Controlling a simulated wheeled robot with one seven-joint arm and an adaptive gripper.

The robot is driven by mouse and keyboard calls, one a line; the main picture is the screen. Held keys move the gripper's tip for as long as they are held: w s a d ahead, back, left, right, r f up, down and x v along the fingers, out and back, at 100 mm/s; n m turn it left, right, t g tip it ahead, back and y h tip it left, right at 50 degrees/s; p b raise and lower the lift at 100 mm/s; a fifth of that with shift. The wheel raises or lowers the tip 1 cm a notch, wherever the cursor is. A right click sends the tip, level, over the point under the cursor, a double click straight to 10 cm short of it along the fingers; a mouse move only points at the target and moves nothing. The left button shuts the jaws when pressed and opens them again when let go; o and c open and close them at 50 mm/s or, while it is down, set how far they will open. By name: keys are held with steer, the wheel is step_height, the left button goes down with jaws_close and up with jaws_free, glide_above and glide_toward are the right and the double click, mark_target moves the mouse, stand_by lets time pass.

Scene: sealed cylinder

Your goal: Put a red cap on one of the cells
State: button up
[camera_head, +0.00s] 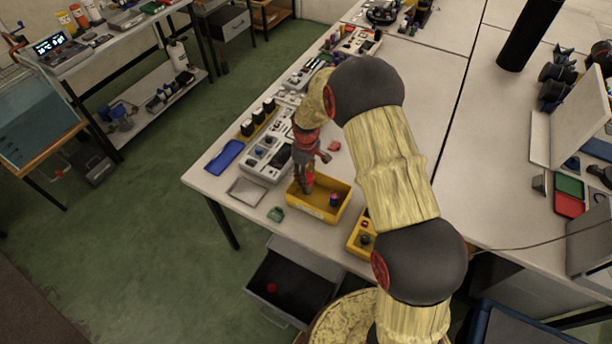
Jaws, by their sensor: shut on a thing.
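My gripper (307,187) points down into the yellow bin (326,212) near the table's front left. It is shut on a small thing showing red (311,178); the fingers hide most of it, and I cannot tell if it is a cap. A small purple-topped cylinder (334,200) stands in the bin, right of the gripper. Another small red piece (271,287) lies in the open drawer below. Which things are the cells is too small to tell.
A second yellow bin (358,240) with small parts stands to the right. A grey tray (246,191), a blue bin (225,157), a green block (275,214) and a rack of dark-topped pieces (258,117) crowd the left side.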

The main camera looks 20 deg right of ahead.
steer(key=shift+f+b, duration=0.8)
steer(key=shift+f, duration=0.65)
stand_by(0.9)
stand_by(0.3)
steer(key=o, duration=0.9)
steer(key=shift+o, duration=1.3)
steer(key=shift+o, duration=1.1)
steer(key=shift+r, duration=0.15)
steer(key=shift+r+p, duration=2)
steer(key=shift+r, duration=1.45)
